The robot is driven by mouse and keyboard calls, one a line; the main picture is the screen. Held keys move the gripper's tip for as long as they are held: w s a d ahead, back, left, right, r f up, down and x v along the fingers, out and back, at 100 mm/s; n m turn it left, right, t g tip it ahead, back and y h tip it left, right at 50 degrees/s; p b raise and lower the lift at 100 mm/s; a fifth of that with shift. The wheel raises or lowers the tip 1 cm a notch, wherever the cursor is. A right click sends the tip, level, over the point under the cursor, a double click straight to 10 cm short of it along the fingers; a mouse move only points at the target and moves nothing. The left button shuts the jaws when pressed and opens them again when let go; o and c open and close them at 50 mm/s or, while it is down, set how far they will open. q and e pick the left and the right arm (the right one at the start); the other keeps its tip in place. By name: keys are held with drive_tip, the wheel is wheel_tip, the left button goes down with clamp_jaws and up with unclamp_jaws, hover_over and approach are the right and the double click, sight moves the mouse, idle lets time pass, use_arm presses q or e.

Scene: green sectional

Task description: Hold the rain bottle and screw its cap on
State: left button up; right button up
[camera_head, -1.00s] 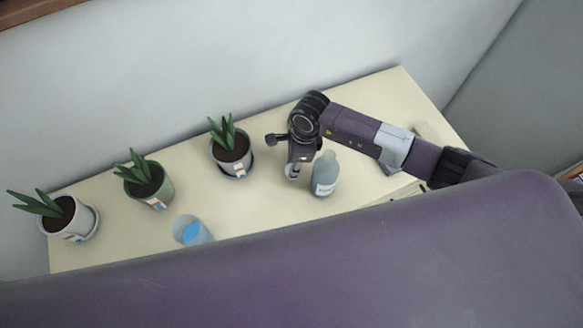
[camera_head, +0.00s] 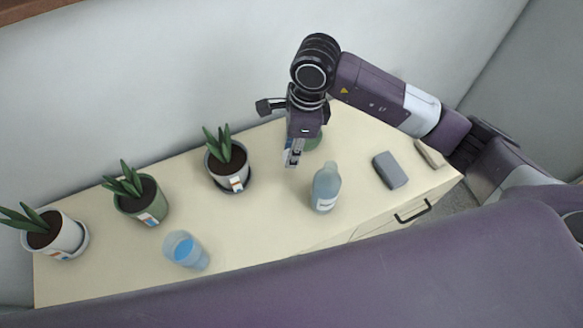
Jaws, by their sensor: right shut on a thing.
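The rain bottle (camera_head: 326,190), pale blue-grey with a white label, stands upright on the cream cabinet top. No separate cap shows on its top. My right gripper (camera_head: 293,156) points down, above and to the left of the bottle, apart from it. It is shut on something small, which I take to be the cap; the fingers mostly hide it. My left gripper is not in view.
Three potted plants (camera_head: 228,168) stand along the left and back. A glass with blue liquid (camera_head: 186,250) is at front left. A grey block (camera_head: 389,170) lies right of the bottle. A green object (camera_head: 313,143) is partly hidden behind my right gripper.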

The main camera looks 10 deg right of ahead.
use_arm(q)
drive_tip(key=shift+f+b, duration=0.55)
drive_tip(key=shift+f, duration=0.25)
use_arm(e)
drive_tip(key=shift+r, duration=2.7)
